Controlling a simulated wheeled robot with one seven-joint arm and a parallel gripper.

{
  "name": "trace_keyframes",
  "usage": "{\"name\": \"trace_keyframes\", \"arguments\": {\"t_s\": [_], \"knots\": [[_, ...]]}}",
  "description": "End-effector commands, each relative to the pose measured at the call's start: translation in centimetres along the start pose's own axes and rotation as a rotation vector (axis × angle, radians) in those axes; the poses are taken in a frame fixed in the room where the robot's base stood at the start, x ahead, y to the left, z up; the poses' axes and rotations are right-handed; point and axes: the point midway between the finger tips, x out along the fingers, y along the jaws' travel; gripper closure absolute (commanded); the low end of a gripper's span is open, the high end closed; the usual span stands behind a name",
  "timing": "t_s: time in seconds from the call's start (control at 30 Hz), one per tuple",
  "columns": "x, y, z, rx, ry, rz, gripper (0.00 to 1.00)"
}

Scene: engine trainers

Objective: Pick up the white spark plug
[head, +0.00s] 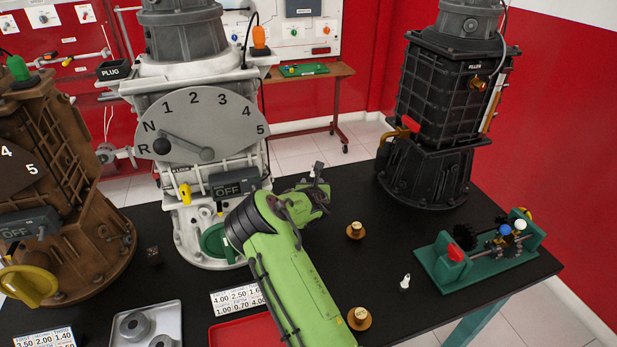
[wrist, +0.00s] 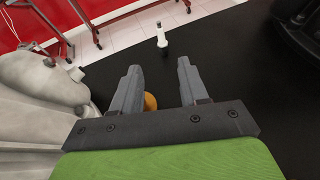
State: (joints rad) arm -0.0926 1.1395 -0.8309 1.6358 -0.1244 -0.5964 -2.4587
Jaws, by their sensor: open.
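A small white spark plug (head: 405,282) stands on the black table in the head view, right of my green arm and in front of the green stand. In the wrist view, a small upright white plug-like piece (wrist: 161,35) stands near the table's back edge, ahead of my fingers. I cannot tell for sure whether these are the same piece. My gripper (wrist: 158,68) is open, with nothing between its two grey fingers. In the head view my gripper (head: 316,186) is beside the grey engine; its fingers are poorly seen there.
Brass knobbed weights (head: 355,230) stand right of my arm. The grey engine (head: 200,120) is close on the left, the black engine (head: 440,130) at the back right. A green stand with gears (head: 480,255) is at the right. A red tray (head: 240,332) lies in front.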

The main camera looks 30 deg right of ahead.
Motion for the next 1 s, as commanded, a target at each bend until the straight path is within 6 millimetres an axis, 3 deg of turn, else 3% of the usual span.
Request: {"name": "trace_keyframes", "arguments": {"t_s": [0.2, 0.43, 0.63, 0.8, 1.0], "knots": [[4.5, -0.1, -0.2, 0.003, -0.001, 0.0, 0.56], [6.6, -0.1, -0.1, 0.005, 0.0, -0.002, 0.56], [9.7, -0.2, -0.1, 0.004, 0.0, -0.001, 0.56], [10.8, -0.2, 0.0, 0.005, 0.001, -0.002, 0.56], [10.9, -0.1, 0.1, 0.005, 0.002, -0.002, 0.56]]}}
